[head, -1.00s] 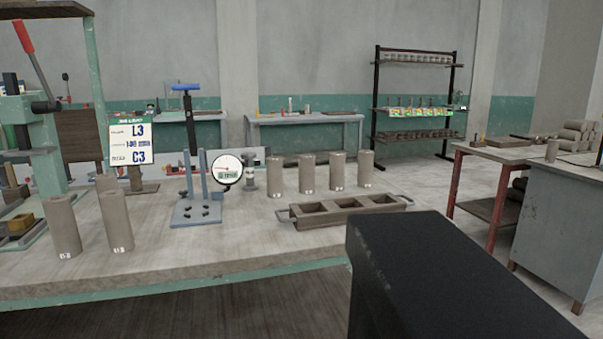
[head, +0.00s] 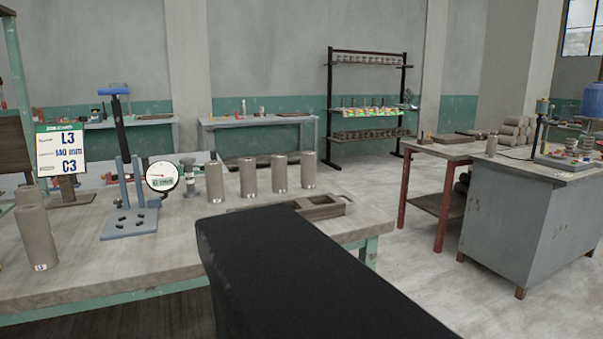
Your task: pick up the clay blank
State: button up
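Several grey-brown clay cylinders stand upright on the near table (head: 75,280). A row of them (head: 247,178) stands behind a brown tray with square compartments (head: 322,207). Another short cylinder (head: 491,146) stands on the grey bench at the right. I cannot tell which one is the clay blank. A black part of my arm fills the lower middle and hides part of the tray and the table's front. My gripper is not in view.
A blue-handled stand (head: 128,195), a round dial gauge (head: 162,176) and a sign reading L3 (head: 61,150) are on the near table. The grey bench (head: 530,215) holds stacked clay rolls (head: 515,130). Open floor (head: 410,260) lies between the table and bench.

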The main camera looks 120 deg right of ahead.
aim_at(308, 158)
jog(key=u, duration=0.1)
jog(key=k, duration=2.85)
jog(key=z, duration=0.95)
jog(key=i, duration=1)
jog(key=z, duration=0.05)
